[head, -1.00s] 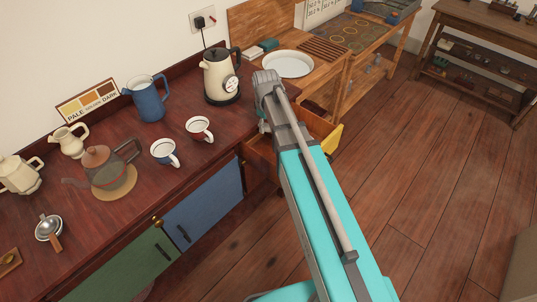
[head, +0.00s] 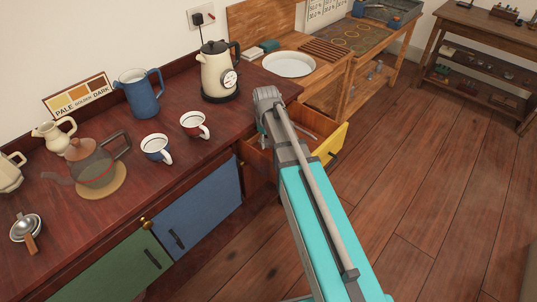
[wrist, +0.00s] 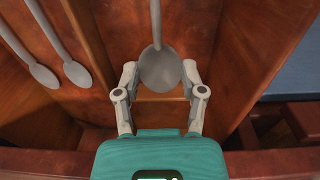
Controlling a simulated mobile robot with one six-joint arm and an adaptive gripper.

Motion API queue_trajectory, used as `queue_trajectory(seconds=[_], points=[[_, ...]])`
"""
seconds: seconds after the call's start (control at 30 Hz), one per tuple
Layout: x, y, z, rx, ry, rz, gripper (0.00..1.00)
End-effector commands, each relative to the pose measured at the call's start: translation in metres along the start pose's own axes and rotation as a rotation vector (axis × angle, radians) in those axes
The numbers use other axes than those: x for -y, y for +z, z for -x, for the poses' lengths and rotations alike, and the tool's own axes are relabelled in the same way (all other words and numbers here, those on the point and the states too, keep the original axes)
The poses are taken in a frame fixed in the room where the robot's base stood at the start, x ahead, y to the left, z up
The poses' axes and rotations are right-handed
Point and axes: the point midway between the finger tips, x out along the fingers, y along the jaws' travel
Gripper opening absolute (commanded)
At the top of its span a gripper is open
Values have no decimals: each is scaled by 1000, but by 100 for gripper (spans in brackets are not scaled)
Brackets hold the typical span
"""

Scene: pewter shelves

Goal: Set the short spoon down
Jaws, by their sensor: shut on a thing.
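A grey spoon (wrist: 160,68), which I take to be the short spoon, is between the fingertips of my gripper (wrist: 160,76) in the wrist view. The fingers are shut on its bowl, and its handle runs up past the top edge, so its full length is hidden. Two more grey spoons, a left one (wrist: 43,75) and a right one (wrist: 76,73), lie in the left compartment. In the head view my arm hides the spoon.
The yellow-fronted drawer (head: 331,144) stands open below the dark counter (head: 110,215). Two cups, a blue cup (head: 154,148) and a red cup (head: 194,125), and a cream kettle (head: 217,72) stand on the counter.

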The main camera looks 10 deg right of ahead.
Motion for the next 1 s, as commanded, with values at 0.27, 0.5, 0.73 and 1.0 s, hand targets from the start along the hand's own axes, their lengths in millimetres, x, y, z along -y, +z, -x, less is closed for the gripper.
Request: queue_trajectory(seconds=[0.27, 0.5, 0.73, 1.0], points=[[0, 0, -4, 0, 0, 0, 0], [0, 0, -5, 0, 0, -1, 0], [0, 0, -18, 0, 0, -1, 0], [0, 0, -42, 0, 0, -1, 0]])
